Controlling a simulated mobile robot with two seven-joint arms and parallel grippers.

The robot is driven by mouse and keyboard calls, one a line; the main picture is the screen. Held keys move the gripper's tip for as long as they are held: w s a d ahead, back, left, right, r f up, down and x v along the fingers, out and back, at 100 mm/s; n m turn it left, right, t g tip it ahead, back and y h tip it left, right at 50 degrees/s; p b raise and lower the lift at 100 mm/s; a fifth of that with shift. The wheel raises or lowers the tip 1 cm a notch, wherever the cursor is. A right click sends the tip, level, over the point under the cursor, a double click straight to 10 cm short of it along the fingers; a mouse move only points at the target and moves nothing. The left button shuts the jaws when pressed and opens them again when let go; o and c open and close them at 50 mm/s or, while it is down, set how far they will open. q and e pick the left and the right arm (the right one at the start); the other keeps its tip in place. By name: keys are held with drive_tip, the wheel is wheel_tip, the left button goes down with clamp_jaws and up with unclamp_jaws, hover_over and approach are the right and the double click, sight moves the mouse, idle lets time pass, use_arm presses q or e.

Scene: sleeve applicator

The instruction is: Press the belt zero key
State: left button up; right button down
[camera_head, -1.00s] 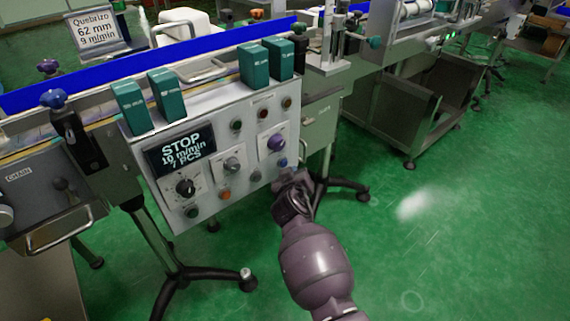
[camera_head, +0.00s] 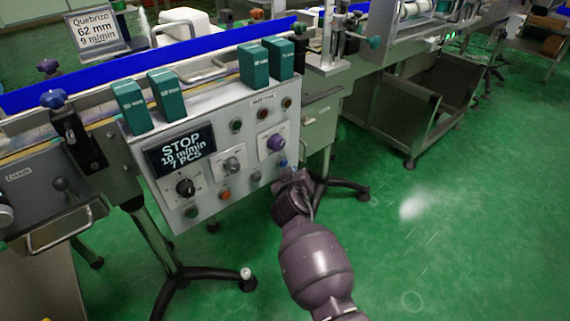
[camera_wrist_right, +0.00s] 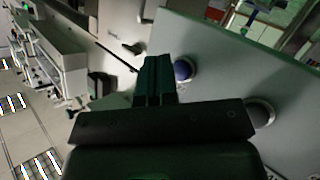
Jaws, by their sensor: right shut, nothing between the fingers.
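The control panel (camera_head: 215,150) is a light grey plate with knobs and coloured round keys. Its display (camera_head: 182,151) reads STOP, 10 m/min, 7 PCS. A blue key (camera_head: 283,163) sits at the lower right of the panel. It also shows in the right wrist view (camera_wrist_right: 183,70), just right of the fingertips. Key labels are too small to read, so I cannot tell which is the belt zero key. My right gripper (camera_head: 291,177) is shut and empty at the panel's lower right corner; its fingers (camera_wrist_right: 158,75) are close together. Contact with the blue key cannot be told.
A purple knob (camera_head: 276,143) is above the blue key, and an orange key (camera_head: 225,195) is farther left. Green boxes (camera_head: 254,65) stand along the panel's top. Another round key (camera_wrist_right: 260,112) shows in the right wrist view. Green floor (camera_head: 430,240) to the right is clear.

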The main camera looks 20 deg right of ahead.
drive_tip(key=shift+w, duration=0.15)
drive_tip(key=shift+w+a, duration=0.15)
drive_tip(key=shift+w, duration=0.1)
drive_tip(key=shift+w+a+b, duration=0.1)
drive_tip(key=shift+w+b, duration=0.3)
idle(0.9)
drive_tip(key=shift+s, duration=0.15)
drive_tip(key=shift+s+d+p, duration=0.25)
drive_tip(key=shift+s+p, duration=0.05)
drive_tip(key=shift+s, duration=0.35)
